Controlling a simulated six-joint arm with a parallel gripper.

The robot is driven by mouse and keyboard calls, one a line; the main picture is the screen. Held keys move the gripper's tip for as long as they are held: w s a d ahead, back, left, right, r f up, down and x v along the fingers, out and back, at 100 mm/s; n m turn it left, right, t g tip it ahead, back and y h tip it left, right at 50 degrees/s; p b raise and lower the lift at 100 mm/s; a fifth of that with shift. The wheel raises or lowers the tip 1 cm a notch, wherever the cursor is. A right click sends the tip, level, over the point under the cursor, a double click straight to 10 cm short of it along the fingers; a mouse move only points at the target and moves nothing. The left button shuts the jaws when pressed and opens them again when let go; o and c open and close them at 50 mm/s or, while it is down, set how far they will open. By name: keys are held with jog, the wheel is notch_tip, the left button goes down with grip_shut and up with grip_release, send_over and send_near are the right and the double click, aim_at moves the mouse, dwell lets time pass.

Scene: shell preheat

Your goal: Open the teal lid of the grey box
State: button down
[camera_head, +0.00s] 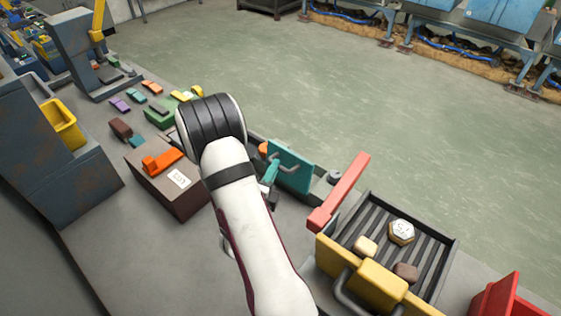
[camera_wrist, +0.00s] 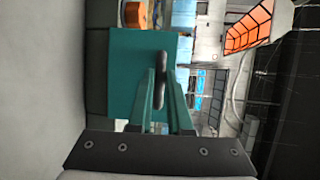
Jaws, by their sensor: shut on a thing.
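The teal lid (camera_head: 291,168) stands up steeply in the head view, with a grey bar handle on its face. In the wrist view the lid (camera_wrist: 130,62) is a flat teal panel, and its dark handle (camera_wrist: 160,66) runs between my fingers. My gripper (camera_head: 270,171) is shut on this handle; its teal fingers also show in the wrist view (camera_wrist: 162,92). The grey box (camera_head: 320,187) is below and beside the lid, largely hidden by the lid and my arm. Its inside cannot be made out.
A red bar (camera_head: 340,190) rises right of the lid. Beyond it is a dark ribbed tray (camera_head: 435,250) with several blocks and a yellow front. A brown box (camera_head: 155,187) with an orange thing on top stands left of my arm. The floor behind is clear.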

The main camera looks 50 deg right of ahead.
jog(key=shift+s+a+f, duration=0.15)
jog(key=shift+a+f, duration=0.5)
jog(key=shift+f, duration=0.05)
jog(key=shift+s+a+f, duration=0.1)
jog(key=shift+a+f, duration=0.5)
jog(key=shift+f, duration=0.1)
jog(key=c, duration=0.8)
grip_release()
jog(key=shift+c, duration=0.2)
jog(key=shift+w, duration=0.1)
jog(key=shift+a, duration=0.1)
jog(key=v, duration=0.7)
jog(key=shift+a+r, duration=0.15)
